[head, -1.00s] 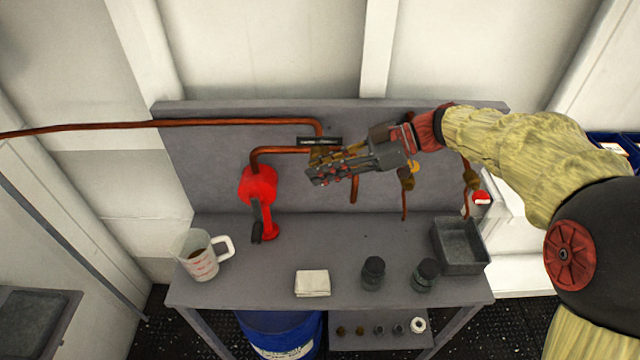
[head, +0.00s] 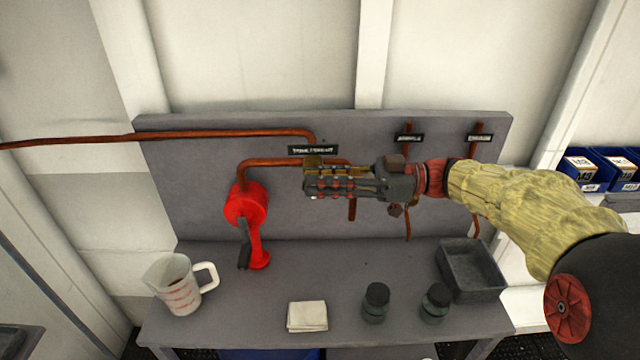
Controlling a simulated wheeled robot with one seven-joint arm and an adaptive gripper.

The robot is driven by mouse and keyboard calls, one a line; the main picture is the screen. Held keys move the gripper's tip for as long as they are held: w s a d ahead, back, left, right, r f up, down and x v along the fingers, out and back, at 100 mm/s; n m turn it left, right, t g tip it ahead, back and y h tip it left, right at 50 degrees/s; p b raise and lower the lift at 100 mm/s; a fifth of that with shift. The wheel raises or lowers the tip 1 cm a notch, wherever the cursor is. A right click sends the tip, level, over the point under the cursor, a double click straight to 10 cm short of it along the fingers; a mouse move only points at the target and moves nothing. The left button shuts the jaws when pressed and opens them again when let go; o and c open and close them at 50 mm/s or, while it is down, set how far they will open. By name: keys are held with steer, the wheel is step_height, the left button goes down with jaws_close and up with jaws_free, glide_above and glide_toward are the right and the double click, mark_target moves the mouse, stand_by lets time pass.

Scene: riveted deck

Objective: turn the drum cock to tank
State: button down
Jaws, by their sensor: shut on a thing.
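The drum cock (head: 316,160) is a brass-coloured fitting on the copper pipes, under a dark label plate (head: 313,149) on the grey back panel. My gripper (head: 312,184) reaches in from the right and lies level over the front of the cock. Its fingers are closed at the cock and hide most of its lever, so I cannot read which way the lever points. The label's lettering is too small to read surely. A red hand pump (head: 247,205) hangs to the left, joined to the cock by a copper pipe (head: 272,162).
A folded cloth (head: 307,316), two dark jars (head: 376,303) (head: 435,304) and a grey tray (head: 470,270) sit along the bench. Other labelled pipes (head: 475,140) are partly behind my arm.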

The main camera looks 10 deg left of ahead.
steer(key=shift+f, duration=0.1)
steer(key=c, duration=1.9)
jaws_free()
steer(key=shift+d, duration=0.1)
steer(key=v, duration=1.2)
steer(key=shift+w, duration=0.15)
